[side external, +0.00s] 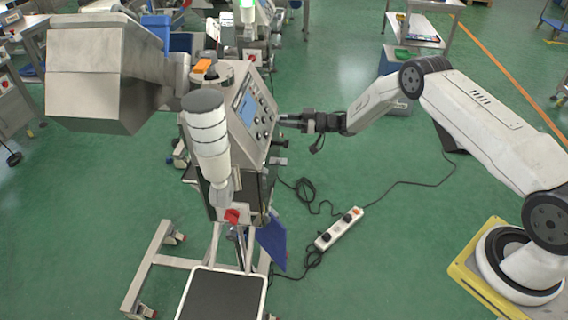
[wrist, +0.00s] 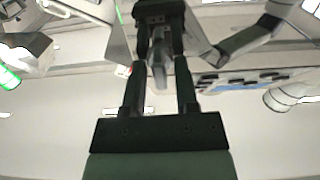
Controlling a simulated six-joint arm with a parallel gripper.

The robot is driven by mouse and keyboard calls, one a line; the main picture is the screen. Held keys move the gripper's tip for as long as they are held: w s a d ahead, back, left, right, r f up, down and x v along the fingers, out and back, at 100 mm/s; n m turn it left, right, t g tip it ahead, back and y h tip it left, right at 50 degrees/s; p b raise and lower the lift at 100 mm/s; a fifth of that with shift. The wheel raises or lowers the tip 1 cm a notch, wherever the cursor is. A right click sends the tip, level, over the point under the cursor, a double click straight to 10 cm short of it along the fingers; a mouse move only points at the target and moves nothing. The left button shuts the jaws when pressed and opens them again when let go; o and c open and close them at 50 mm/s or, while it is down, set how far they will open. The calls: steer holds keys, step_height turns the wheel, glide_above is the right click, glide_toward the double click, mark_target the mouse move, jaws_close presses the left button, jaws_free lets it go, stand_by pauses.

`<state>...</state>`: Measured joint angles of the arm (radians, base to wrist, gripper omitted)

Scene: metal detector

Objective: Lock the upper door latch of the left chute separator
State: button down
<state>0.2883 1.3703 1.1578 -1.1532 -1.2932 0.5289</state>
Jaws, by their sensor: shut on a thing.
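The separator machine (side external: 215,135) stands at centre left in the side view, with a sloped control panel (side external: 253,108) on its right face.
Two dark knobs (side external: 280,151) stick out of the machine's right side just below my gripper. A power strip (side external: 339,229) and loose cables lie on the green floor. A metal hopper box (side external: 100,75) juts out at the left. The floor between machine and arm base is mostly free.

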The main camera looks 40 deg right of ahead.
steer(key=shift+m, duration=0.3)
steer(key=c, duration=0.7)
jaws_free()
steer(key=shift+o, duration=0.2)
steer(key=v, duration=0.7)
steer(key=shift+s+d, duration=0.3)
steer(key=shift+r, duration=0.15)
